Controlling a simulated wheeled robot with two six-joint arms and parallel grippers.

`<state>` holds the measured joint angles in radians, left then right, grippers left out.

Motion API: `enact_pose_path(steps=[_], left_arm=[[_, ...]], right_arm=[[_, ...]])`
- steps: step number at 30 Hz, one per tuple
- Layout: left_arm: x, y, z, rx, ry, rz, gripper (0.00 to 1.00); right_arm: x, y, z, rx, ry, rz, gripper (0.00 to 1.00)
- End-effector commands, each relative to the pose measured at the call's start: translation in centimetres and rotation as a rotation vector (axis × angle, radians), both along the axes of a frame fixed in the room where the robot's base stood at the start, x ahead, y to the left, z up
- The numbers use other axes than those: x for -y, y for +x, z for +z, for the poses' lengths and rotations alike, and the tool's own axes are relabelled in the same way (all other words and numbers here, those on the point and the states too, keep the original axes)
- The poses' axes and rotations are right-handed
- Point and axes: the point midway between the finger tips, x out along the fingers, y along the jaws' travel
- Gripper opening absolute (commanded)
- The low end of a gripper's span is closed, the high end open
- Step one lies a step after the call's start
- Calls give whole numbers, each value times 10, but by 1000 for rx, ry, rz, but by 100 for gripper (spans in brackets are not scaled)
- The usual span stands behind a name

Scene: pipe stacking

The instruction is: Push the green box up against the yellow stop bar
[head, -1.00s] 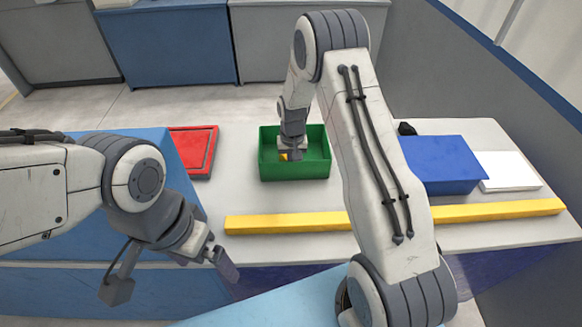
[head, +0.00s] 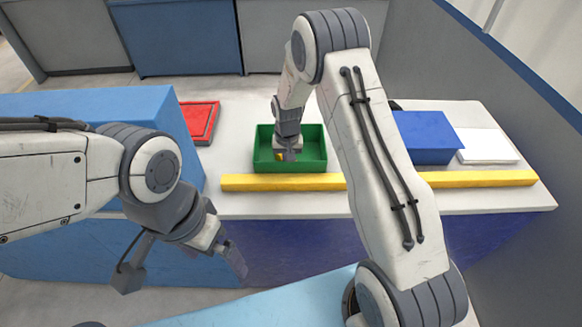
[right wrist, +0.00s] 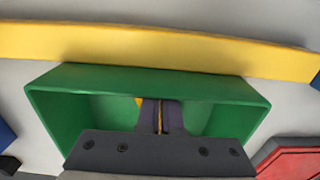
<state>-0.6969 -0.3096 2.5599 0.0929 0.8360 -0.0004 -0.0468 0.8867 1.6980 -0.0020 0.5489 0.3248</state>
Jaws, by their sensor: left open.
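The green box (head: 262,160) is an open tray on the white table, with its near wall at the yellow stop bar (head: 325,182). In the right wrist view the rim of the green box (right wrist: 150,82) meets the edge of the yellow bar (right wrist: 150,46) with no visible gap. My right gripper (head: 287,153) reaches down inside the box; its fingers (right wrist: 160,115) are close together there. A small yellow piece (head: 279,157) shows beside them, partly hidden. My left gripper (head: 237,262) is open and empty, in front of the table. My right arm hides part of the bar.
A red tray (head: 201,120) lies left of the green box. A blue box (head: 428,138) and a white flat item (head: 487,147) are at the right. A dark object sits behind the blue box, mostly hidden. White table shows between the red tray and green box.

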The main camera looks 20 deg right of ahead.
Motion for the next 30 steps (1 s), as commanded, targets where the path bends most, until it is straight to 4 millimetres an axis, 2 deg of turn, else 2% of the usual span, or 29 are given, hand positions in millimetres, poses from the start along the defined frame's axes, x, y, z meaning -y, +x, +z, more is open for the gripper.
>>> enact_pose_path(steps=[4, 8, 18, 21, 30], left_arm=[[0, 0, 6, 0, 0, 0, 100], [0, 0, 17, 0, 0, 0, 100], [0, 0, 65, 0, 0, 0, 100], [0, 0, 73, 0, 0, 1, 100], [0, 0, 75, 0, 0, 2, 100]], right_arm=[[-2, -5, 5, -15, 1, 1, 0], [-1, -5, 20, -15, 1, -1, 0], [3, -5, 82, -11, 0, -5, 0], [4, -4, 95, -8, 0, -6, 0], [5, -3, 99, -4, 0, -6, 0]])
